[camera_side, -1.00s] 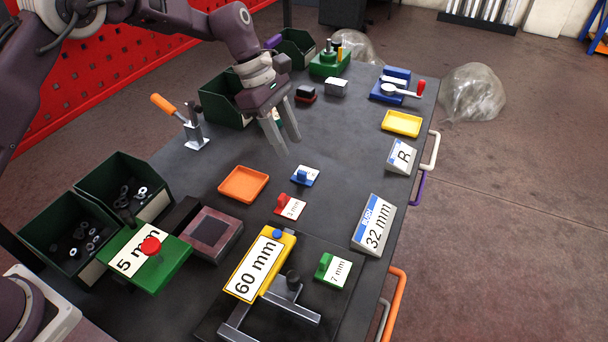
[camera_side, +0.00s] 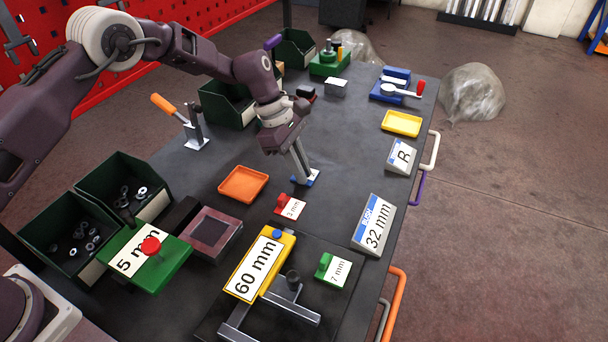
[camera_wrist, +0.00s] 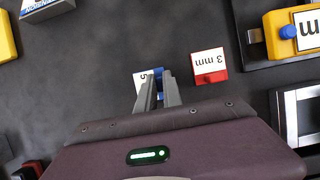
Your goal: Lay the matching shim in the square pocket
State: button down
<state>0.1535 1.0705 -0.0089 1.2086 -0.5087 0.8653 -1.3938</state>
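The blue shim (camera_side: 311,183) lies on the dark table, mostly hidden under my fingers. My gripper (camera_side: 304,180) is lowered over it. In the wrist view its fingers (camera_wrist: 159,80) flank the blue part of the shim (camera_wrist: 158,73), and part of a white label shows at the left. I cannot tell whether they press on it. The red 3 mm shim (camera_side: 291,207) and the green 7 mm shim (camera_side: 333,270) lie apart. A block with a dark square recess (camera_side: 210,231), seemingly the pocket, stands left of them. The green 5 mm plate (camera_side: 130,262) has a red knob.
An orange tray (camera_side: 243,184) lies left of my gripper. The yellow 60 mm gauge (camera_side: 259,265) and a metal fixture stand at the front. The 32 mm sign (camera_side: 374,224) stands at the right edge. Green bins (camera_side: 125,188) are at the left.

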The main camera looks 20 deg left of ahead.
notch_tip(320, 180, up, 10)
jog(key=s+a+r+m+g+y, duration=0.1)
jog(key=s+a+m+g+y, duration=0.1)
jog(key=s+a+m, duration=0.55)
jog(key=s+a+r+m+g+y, duration=0.2)
jog(key=s+a+m+g, duration=0.1)
jog(key=s+m, duration=0.85)
jog(key=shift+n+t, duration=0.3)
jog(key=shift+n, duration=0.2)
jog(key=x, duration=0.3)
jog(key=w+x, duration=0.1)
jog(key=x, duration=0.6)
jog(key=shift+w+a+f, duration=0.2)
jog(key=shift+w+f, duration=0.15)
jog(key=shift+f, duration=0.1)
jog(key=shift+f, duration=0.15)
jog(key=c, duration=1.5)
grip_release()
